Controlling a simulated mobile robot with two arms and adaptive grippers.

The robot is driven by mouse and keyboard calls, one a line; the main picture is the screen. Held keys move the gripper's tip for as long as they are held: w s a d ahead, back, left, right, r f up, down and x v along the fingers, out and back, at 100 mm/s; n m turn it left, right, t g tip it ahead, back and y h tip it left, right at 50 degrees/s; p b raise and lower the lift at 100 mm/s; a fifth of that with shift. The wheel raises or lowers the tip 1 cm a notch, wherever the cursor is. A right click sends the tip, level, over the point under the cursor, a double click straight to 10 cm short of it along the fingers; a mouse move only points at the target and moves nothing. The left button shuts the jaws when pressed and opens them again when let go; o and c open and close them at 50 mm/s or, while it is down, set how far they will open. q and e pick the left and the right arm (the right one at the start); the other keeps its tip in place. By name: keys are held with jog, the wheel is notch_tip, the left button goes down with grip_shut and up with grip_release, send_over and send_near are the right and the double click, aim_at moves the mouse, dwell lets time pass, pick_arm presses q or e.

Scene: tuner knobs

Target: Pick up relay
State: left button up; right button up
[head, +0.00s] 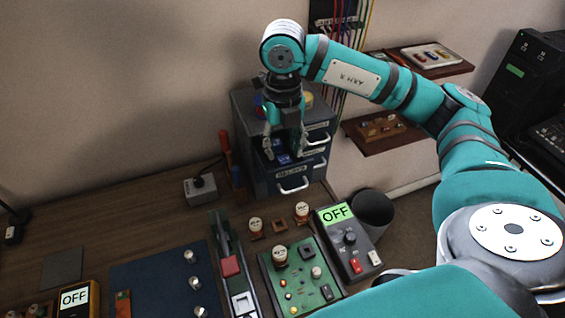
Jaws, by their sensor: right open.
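My right gripper (284,152) points down at the front of a dark drawer cabinet (247,160), with its fingers apart and nothing seen between them. Small blue pieces (284,159) lie in a pulled-out drawer below and between the fingertips. They may be relays, but they are too small to tell. The drawer has a pale label (290,170) and a metal handle (293,186). The fingers partly hide the drawer's inside. I cannot tell whether the fingertips touch anything. My left gripper is not in view.
A green circuit board (297,262), a meter reading OFF (343,240) and several capped jars stand on the bench in front of the cabinet. A dark cup (372,213) is right of them. A red-handled tool (226,150) stands close left of the cabinet. Wall shelves (382,133) are at right.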

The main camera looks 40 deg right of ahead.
aim_at(285, 161)
jog(key=shift+s+d+f, duration=0.1)
jog(key=shift+s+f, duration=0.1)
jog(key=shift+f, duration=0.45)
jog(key=shift+f+p, duration=0.25)
jog(key=shift+p, duration=0.05)
notch_tip(285, 161, down, 4)
jog(key=shift+w+d+r+p, duration=0.1)
jog(key=shift+d+r+p, duration=0.1)
jog(key=shift+p, duration=0.65)
jog(key=shift+f, duration=0.65)
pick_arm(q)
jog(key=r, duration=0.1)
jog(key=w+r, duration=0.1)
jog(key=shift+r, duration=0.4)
pick_arm(e)
grip_shut()
